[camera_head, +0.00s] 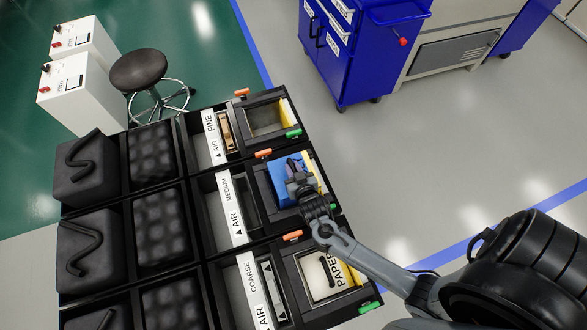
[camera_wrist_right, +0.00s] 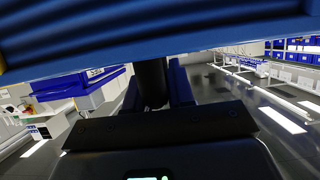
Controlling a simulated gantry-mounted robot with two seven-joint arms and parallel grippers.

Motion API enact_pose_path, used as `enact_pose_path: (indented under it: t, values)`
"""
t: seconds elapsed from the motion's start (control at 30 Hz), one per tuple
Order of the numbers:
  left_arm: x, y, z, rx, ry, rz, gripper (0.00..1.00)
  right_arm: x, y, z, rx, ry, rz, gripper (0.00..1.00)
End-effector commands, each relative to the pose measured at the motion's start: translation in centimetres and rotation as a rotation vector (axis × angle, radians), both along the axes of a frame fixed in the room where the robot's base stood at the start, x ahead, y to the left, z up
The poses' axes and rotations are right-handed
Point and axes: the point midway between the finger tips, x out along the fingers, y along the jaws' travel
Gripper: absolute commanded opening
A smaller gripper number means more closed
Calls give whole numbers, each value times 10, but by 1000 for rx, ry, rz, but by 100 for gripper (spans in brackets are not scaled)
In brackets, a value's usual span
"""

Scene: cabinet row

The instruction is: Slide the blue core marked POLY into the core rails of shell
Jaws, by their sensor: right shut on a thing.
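The blue core (camera_head: 279,168) sits at the middle bay of the black shell (camera_head: 262,199), partly under my right gripper. My right gripper (camera_head: 297,180) is shut on it from above and to the right. In the right wrist view the ribbed blue core (camera_wrist_right: 160,28) spans the top, and a dark post (camera_wrist_right: 153,83) runs down from it between the fingers. The POLY mark is not readable, and the gripper hides much of the core and its rails. I cannot tell how deep the core sits. My left gripper is not in view.
The bay above (camera_head: 265,117) looks open, with a yellow edge. The bay below holds a pale core marked PAPER (camera_head: 322,275). Orange tabs (camera_head: 263,153) and green tabs (camera_head: 293,133) stick out along the bays. A stool (camera_head: 138,70) and a blue cabinet (camera_head: 350,45) stand beyond.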

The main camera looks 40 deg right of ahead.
Motion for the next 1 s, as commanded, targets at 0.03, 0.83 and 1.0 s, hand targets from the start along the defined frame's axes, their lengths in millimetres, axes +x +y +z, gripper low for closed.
enact_pose_path:
  t: [0.03, 0.83, 1.0]
  values:
    - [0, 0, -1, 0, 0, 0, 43, 1, 0, 1, -1, -6, -1, 0]
    - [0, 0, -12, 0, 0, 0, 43, 1, 0, -17, 0, -5, -1, 0]
    - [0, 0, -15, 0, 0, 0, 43, 1, 0, -21, 0, -5, -1, 0]
